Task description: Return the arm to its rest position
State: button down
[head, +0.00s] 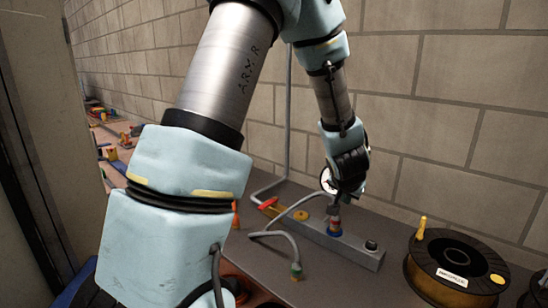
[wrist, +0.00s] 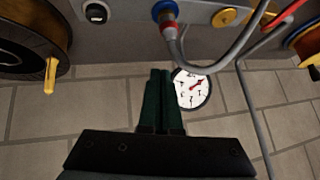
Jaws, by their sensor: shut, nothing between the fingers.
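My arm reaches across the head view from the left and bends down at the wall. My gripper (head: 343,192) points down above the grey manifold block, in front of a round white gauge (head: 327,181). In the wrist view the two dark green fingers of my gripper (wrist: 161,73) lie together, shut and empty. The gauge (wrist: 191,89) shows just right of them, partly covered. A blue and red hose coupling (head: 334,226) sits on the block just below my gripper; it also shows in the wrist view (wrist: 166,14). The fingertips appear apart from it.
The grey block (head: 345,250) carries a black button (head: 371,245), a yellow disc (head: 300,215) and a red lever (head: 268,203). A grey hose ends in a green and orange fitting (head: 296,271). A spool (head: 420,283) stands at right. A brick wall (head: 450,110) rises close behind.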

jog(key=s+a+r+n+g+y, duration=0.1)
jog(key=s+a, duration=0.3)
jog(key=a, duration=0.5)
jog(key=s+a+r+n+g+y, duration=0.1)
jog(key=s+a+n+g, duration=0.2)
jog(key=a, duration=0.7)
jog(key=s+a+r+n+g+y, duration=0.1)
jog(key=s+a+n+g, duration=0.1)
jog(key=s+a, duration=0.4)
jog(key=a+n, duration=0.1)
jog(key=a, duration=0.2)
jog(key=shift+s+a, duration=0.15)
jog(key=shift+s, duration=0.15)
jog(key=c, duration=1.5)
grip_release()
jog(key=shift+r, duration=0.1)
